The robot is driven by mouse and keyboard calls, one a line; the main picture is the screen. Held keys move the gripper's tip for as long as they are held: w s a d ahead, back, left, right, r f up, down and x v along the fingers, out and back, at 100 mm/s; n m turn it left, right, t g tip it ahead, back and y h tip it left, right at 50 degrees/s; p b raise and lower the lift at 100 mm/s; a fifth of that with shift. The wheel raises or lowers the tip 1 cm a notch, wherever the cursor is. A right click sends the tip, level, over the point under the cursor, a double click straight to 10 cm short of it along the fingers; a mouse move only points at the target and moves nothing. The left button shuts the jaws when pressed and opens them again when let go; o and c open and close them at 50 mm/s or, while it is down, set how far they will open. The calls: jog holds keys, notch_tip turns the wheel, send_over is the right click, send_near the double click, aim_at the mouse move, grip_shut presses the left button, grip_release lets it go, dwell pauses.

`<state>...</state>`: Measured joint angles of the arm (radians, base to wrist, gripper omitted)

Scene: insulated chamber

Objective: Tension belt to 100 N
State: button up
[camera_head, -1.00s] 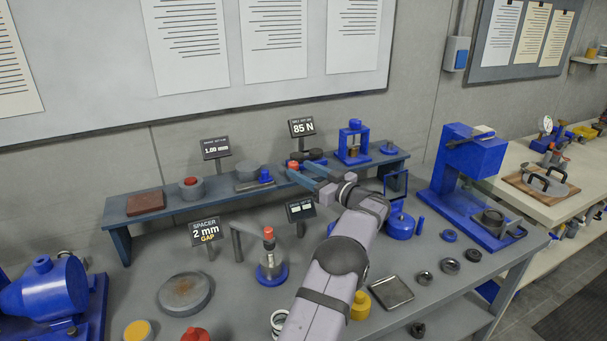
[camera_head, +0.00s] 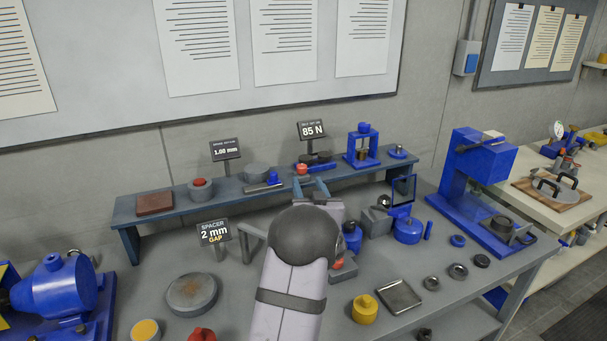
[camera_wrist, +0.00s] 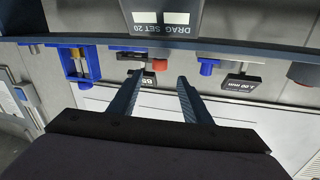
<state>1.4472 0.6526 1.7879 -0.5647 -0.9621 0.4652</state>
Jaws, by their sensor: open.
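The belt station stands on the raised shelf, with a sign (camera_head: 311,130) reading 85 N. Its red knob (camera_head: 302,168) is at the station's front left, beside dark round parts (camera_head: 319,157) and a blue piece. My gripper (camera_head: 311,184) is open and empty, in front of the shelf and just below the knob in the picture, its fingers pointing at the shelf. In the wrist view, which is upside down, the red knob (camera_wrist: 160,65) shows beyond and between the fingertips (camera_wrist: 160,80), apart from them. One finger partly hides the sign (camera_wrist: 148,82).
On the shelf are a blue-knobbed slide (camera_head: 264,186), a red-topped grey cylinder (camera_head: 201,188) and a blue frame (camera_head: 362,147). A "2 mm gap" sign (camera_head: 214,232) stands on the bench.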

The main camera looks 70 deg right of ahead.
aim_at(303, 171)
jog(key=shift+f+n, duration=0.15)
jog(key=shift+n, duration=0.45)
jog(key=shift+w+d, duration=0.1)
jog(key=shift+d, duration=0.05)
jog(key=shift+p+x, duration=1.3)
jog(key=shift+x, duration=2.2)
jog(key=c, duration=1)
